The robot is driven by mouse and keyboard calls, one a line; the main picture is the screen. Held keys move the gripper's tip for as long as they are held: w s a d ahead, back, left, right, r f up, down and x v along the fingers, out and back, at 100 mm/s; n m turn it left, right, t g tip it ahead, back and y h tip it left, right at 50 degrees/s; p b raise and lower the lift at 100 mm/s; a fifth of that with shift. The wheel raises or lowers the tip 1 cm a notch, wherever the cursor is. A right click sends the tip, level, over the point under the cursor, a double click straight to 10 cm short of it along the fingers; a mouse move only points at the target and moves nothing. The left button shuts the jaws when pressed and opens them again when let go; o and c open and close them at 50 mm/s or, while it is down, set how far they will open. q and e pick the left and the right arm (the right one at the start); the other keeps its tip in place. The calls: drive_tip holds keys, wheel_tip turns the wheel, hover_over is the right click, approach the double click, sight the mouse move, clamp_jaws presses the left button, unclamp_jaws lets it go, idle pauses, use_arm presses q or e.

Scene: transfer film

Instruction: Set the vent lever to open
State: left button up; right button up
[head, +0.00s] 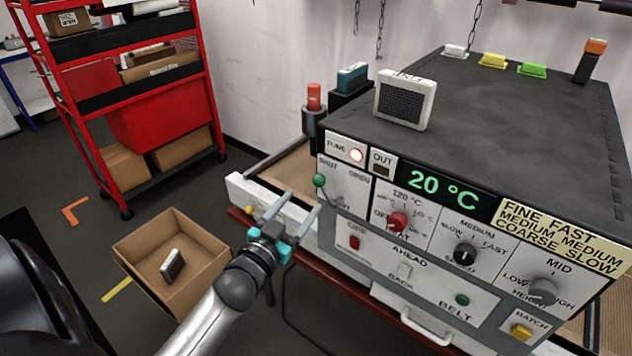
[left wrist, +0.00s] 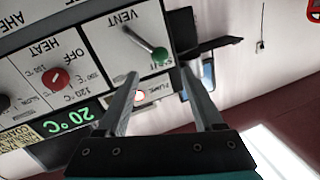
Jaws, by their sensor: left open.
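The vent lever has a green ball knob (head: 319,180) at the left end of the machine's front panel, below the SHUT label. In the left wrist view the green knob (left wrist: 160,55) ends a thin metal stem, close to the SHUT mark on the panel labelled VENT, with OPEN to one side in the head view. My left gripper (head: 304,200), teal with two grey fingers, is open in front of the panel, just below the knob. In the left wrist view the knob appears between the fingers (left wrist: 156,65); contact cannot be told. My right gripper is not in view.
The panel also has a red heat knob (head: 398,221), a dark speed knob (head: 464,254) and a green 20 °C display (head: 438,188). A red shelf rack (head: 160,125) is at the back left.

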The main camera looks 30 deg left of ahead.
sight(316, 184)
use_arm(q)
drive_tip(key=w, duration=0.5)
drive_tip(key=w+a, duration=0.1)
drive_tip(key=w, duration=0.2)
clamp_jaws()
idle(0.5)
idle(1.0)
